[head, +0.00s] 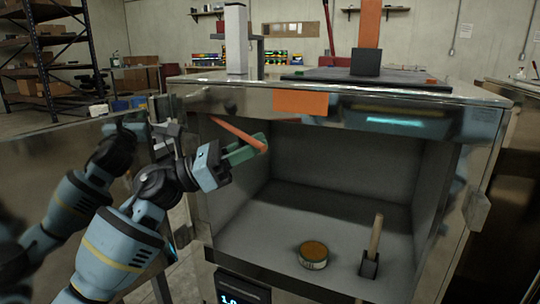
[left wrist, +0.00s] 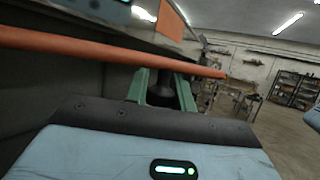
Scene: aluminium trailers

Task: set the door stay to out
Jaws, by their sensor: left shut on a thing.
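The door stay, an orange rod (head: 238,132), slopes from the upper left of the metal compartment's opening toward its middle. In the left wrist view the orange rod (left wrist: 95,50) crosses from the left edge to just right of centre. My left gripper (head: 247,151) has green fingers and is shut at the stay near its lower right end. In the left wrist view the green fingers of my left gripper (left wrist: 163,88) stand either side of a dark round piece below the rod. The exact contact is partly hidden. My right gripper is not in view.
The open compartment (head: 345,160) holds a round tin (head: 313,255) and a wooden-handled tool (head: 376,235) in a dark holder. An orange plate (head: 300,102) sits on the upper front edge. A shiny metal panel (head: 60,165) stands at the left behind my arm.

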